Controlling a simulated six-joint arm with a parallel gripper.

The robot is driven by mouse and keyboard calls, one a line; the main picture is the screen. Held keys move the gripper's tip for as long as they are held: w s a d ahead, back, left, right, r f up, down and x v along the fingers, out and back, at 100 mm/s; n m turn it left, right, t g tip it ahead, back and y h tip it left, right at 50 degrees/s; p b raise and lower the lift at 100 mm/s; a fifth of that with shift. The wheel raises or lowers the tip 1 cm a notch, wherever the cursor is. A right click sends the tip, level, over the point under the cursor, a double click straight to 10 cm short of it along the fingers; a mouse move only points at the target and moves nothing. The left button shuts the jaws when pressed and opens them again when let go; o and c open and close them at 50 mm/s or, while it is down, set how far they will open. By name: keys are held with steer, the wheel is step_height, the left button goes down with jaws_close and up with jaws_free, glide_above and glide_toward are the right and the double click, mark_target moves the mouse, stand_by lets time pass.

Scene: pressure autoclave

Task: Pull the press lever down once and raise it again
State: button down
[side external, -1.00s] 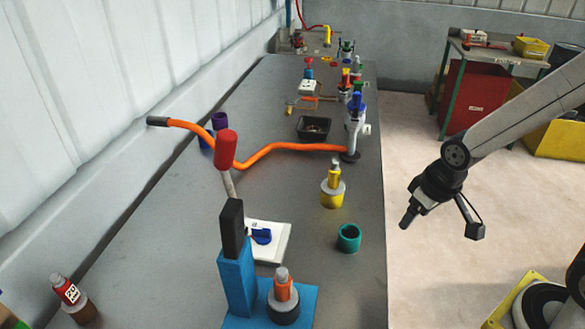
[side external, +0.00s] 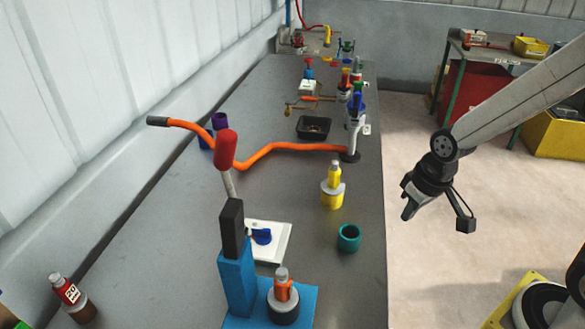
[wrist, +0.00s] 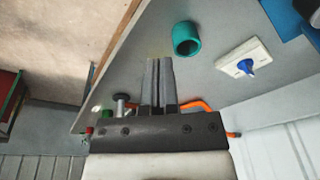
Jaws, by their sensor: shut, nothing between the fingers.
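The press has a blue base and column (side external: 236,283) with a black head (side external: 231,228) at the bench's near end. Its lever, a grey rod with a red handle (side external: 225,150), points up and leans slightly left. An orange and grey plug-like part (side external: 283,285) stands on the press base. My gripper (side external: 407,212) is off the right side of the bench, well away from the lever. In the wrist view the fingers of my gripper (wrist: 158,82) are together and empty. The wrist view shows only a blue corner of the press (wrist: 288,18); the red handle is out of that view.
A teal ring (side external: 349,238), a yellow part (side external: 333,188) and a white plate with a blue knob (side external: 270,243) lie on the grey bench (side external: 190,235).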

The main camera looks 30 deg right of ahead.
steer(key=w+a+r+g+y, duration=0.5)
steer(key=w+a+y, duration=0.4)
steer(key=w+a, duration=0.55)
steer(key=w+a+r+n+g+y, duration=0.1)
steer(key=w+a+r+n+y, duration=0.2)
steer(key=r, duration=0.3)
steer(key=w+a+r+n+g+y, duration=0.2)
steer(key=w+a+r+n+y, duration=0.1)
steer(key=w+a+r+y, duration=0.2)
step_height(320, 180, up, 2)
steer(key=shift+r+y, duration=0.2)
steer(key=shift+y, duration=0.3)
steer(key=shift+w+a, duration=0.1)
steer(key=shift+a, duration=0.1)
steer(key=x, duration=1)
steer(key=shift+s+d+f, duration=0.25)
steer(key=shift+s+d, duration=0.35)
steer(key=shift+s, duration=0.2)
steer(key=shift+s+d+f, duration=0.2)
steer(key=shift+s+d, duration=0.45)
steer(key=shift+s, duration=0.1)
